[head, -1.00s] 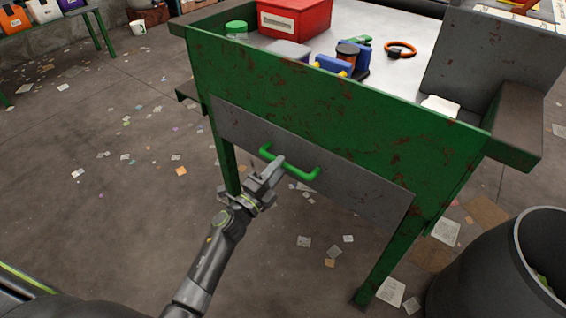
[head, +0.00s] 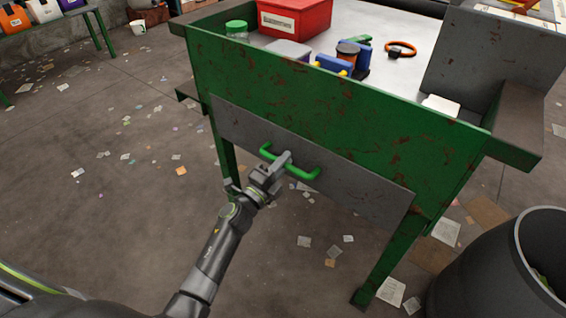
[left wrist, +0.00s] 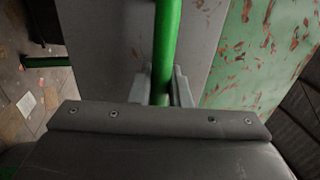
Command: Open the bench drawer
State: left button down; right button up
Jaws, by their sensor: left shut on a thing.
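The bench drawer has a grey front (head: 350,187) set in the green bench (head: 300,110). The front looks flush with the bench, so the drawer appears closed. A green bar handle (head: 305,174) is fixed across the drawer front. My left gripper (head: 282,162) is at the handle's middle, shut on it. In the left wrist view the handle (left wrist: 166,50) runs between the two fingers (left wrist: 161,88), with the grey drawer front (left wrist: 110,45) behind it. My right gripper is not in view.
On the bench top are a red box (head: 295,15), a jar with a green lid (head: 237,30), an orange ring (head: 401,49) and a few tools. A dark bin (head: 505,275) stands at the lower right. Paper scraps litter the floor around the bench.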

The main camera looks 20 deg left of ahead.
pick_arm(q)
jog(key=shift+s, duration=0.1)
